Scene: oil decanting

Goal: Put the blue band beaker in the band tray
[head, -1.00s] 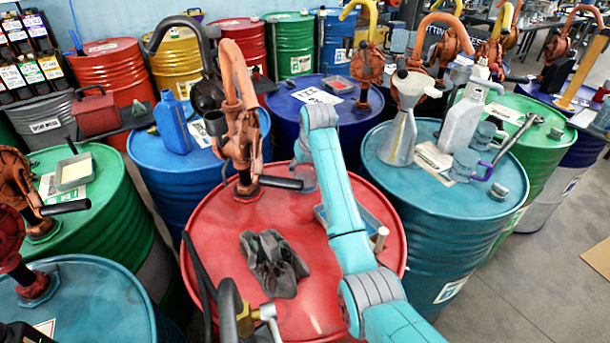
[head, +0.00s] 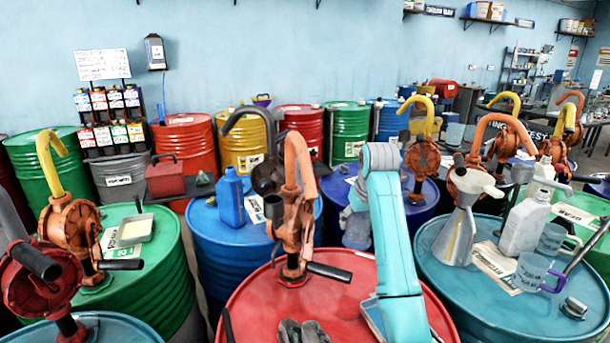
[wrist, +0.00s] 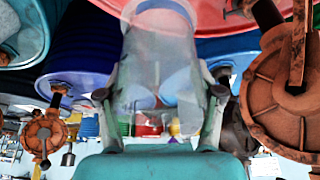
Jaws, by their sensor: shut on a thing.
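My gripper (wrist: 160,92) is shut on a clear beaker (wrist: 160,60) in the wrist view, one finger on each side. A blue band (wrist: 165,5) shows on it near the top edge of that view. A blue-edged tray (head: 372,318) lies on the red barrel, mostly hidden behind my arm. I cannot tell whether it is the band tray.
An orange pump (head: 293,225) stands on the red barrel (head: 265,305), left of the beaker. Dark gloves (head: 303,332) lie in front. The teal barrel at right holds a funnel (head: 462,225), a white jug (head: 525,225) and a purple-handled beaker (head: 530,270). Another tray (head: 135,230) is at left.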

